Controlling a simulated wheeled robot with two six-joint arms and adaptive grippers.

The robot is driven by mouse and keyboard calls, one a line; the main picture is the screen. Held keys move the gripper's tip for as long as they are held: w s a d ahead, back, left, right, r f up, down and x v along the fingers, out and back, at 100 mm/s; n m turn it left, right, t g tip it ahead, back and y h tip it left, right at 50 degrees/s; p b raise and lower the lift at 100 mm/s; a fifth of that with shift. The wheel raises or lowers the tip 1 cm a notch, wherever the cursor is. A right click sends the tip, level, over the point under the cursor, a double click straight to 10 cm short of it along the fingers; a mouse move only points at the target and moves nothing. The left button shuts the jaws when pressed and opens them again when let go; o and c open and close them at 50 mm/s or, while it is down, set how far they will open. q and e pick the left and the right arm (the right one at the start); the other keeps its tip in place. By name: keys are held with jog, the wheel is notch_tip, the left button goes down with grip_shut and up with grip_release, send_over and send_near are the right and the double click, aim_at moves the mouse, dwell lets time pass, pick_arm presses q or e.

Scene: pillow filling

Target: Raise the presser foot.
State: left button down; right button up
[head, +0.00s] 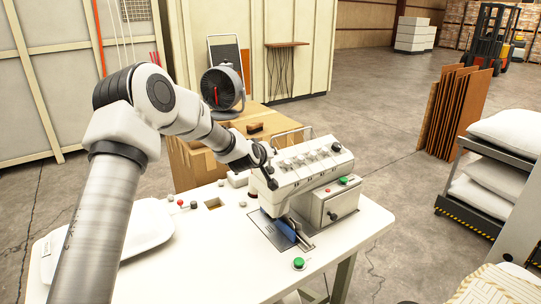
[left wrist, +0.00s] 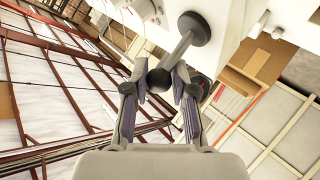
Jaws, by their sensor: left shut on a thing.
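A white sewing machine (head: 310,165) stands on a white table (head: 345,225). My left gripper (head: 264,162) is at the left end of the machine's head. In the left wrist view, a dark grey lever (left wrist: 180,50) runs from a round pivot on the white machine body to a ball end (left wrist: 158,82). The fingers of my left gripper (left wrist: 160,76) are closed on the lever around this ball end. The presser foot area (head: 301,241) is low at the machine's front, beside a blue part (head: 290,229); the foot's height cannot be told. My right gripper is not seen.
A white pillow-like piece (head: 150,232) lies at the table's left, partly behind my left arm. Small knobs (head: 181,203) and a green button (head: 299,263) are on the table. A wooden cabinet (head: 195,165) with a fan (head: 222,88) stands behind. A pillow rack (head: 480,190) stands right.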

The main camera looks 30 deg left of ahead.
pick_arm(q)
jog(key=shift+w+a+f+n+g+h, duration=0.15)
jog(key=shift+a+f+n+g+h, duration=0.1)
jog(key=shift+a+n+g+h, duration=0.35)
jog(key=shift+d, duration=0.15)
jog(key=c, duration=0.9)
grip_release()
jog(key=shift+c, duration=0.2)
jog(key=shift+w, duration=0.2)
jog(key=shift+s+r, duration=0.35)
jog(key=v, duration=1.1)
